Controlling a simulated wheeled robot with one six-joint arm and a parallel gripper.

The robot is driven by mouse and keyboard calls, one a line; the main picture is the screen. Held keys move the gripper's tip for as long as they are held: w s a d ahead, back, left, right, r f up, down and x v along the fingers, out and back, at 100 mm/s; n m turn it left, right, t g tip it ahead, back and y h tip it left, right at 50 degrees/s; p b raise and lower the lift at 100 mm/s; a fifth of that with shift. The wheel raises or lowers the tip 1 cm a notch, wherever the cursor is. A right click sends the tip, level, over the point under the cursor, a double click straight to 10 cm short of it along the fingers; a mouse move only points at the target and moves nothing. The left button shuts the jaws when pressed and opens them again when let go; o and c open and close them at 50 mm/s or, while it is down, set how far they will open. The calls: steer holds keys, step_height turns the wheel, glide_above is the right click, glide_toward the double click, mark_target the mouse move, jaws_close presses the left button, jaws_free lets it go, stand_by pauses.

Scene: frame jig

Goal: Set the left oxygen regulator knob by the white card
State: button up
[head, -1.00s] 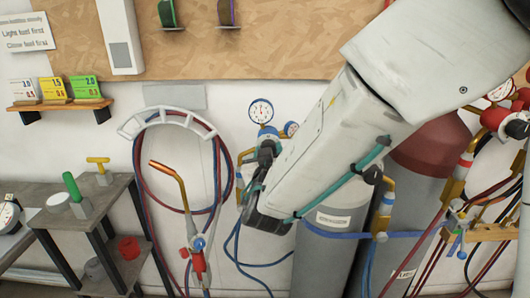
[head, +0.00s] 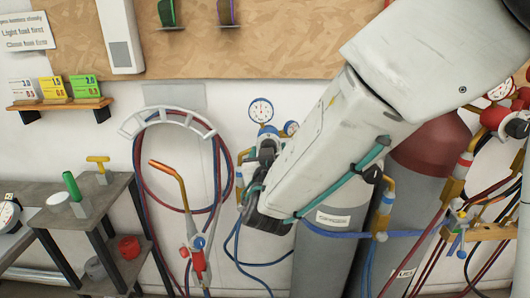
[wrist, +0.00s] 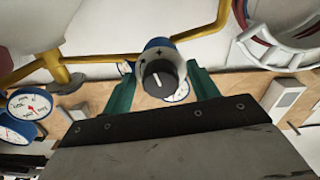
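The oxygen regulator with blue-rimmed gauges (head: 261,111) is on the left cylinder, partly hidden behind my arm. In the wrist view its black knob (wrist: 160,77), with a white pointer line, sits between the green fingers of my gripper (wrist: 160,74). The fingers are open, one on each side of the knob, with a narrow gap showing at each side. In the head view my gripper (head: 258,182) is at the regulator, its fingers mostly hidden. The white card (head: 23,90) stands at the left end of a small wall shelf; its figures are too small to read surely.
Yellow (head: 54,88) and green (head: 85,87) cards stand beside the white one. A torch (head: 190,225) and hoses hang left of my gripper. The grey cylinder (head: 322,255) stands below it. More gauges (wrist: 30,103) show at the left of the wrist view.

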steer(key=s, duration=0.7)
steer(key=shift+s+a, duration=0.15)
steer(key=shift+s, duration=0.25)
